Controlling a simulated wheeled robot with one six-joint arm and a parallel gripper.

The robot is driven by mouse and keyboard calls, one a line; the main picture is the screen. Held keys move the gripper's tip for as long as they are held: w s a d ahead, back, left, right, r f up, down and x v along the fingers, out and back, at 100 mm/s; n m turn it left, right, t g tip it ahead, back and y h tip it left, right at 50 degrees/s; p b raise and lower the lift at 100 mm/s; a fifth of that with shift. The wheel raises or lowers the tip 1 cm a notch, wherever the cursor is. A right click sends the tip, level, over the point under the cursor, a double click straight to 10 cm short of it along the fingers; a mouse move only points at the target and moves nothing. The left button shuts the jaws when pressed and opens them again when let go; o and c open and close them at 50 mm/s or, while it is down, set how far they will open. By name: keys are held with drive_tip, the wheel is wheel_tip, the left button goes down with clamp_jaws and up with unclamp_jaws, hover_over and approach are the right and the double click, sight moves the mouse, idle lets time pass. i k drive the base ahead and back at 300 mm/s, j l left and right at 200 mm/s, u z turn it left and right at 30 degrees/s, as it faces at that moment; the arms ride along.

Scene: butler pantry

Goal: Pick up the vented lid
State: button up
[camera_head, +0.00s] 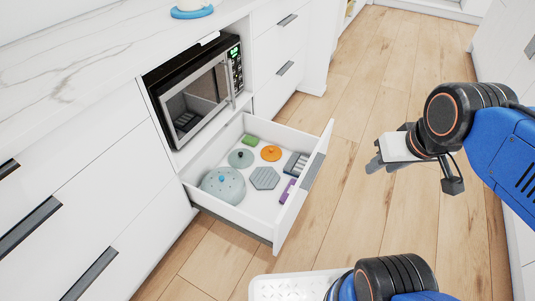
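A large pale grey-blue domed lid (223,187) with small dark spots that look like vent holes and a blue knob lies in the near left part of the open drawer (283,218). It looks like the vented lid. A smaller grey round lid (240,158) with a dark knob and an orange round lid (271,154) lie behind it. My gripper (374,162) is in the air right of the drawer, over the floor, well apart from the lids. Its fingers are small and seen at an angle, so I cannot tell their opening. Nothing held is visible.
The drawer also holds a grey hexagonal ribbed piece (264,178), a green block (250,140), a dark striped item (295,164) and a purple item (287,192). A microwave (197,96) sits above the drawer. The wooden floor (345,215) to the right is clear.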

sight(271, 153)
drive_tip(key=i+l+u, duration=0.1)
drive_tip(key=u, duration=0.3)
drive_tip(key=l+u, duration=0.5)
drive_tip(key=u, duration=0.35)
drive_tip(key=i+l+u, duration=0.1)
drive_tip(key=l+u, duration=0.25)
drive_tip(key=l, duration=0.65)
drive_tip(key=l+u, duration=0.35)
drive_tip(key=l, duration=2.8)
drive_tip(key=l+u, duration=0.3)
drive_tip(key=k+l+u, duration=0.15)
drive_tip(key=l+u, duration=0.15)
drive_tip(key=l, duration=0.2)
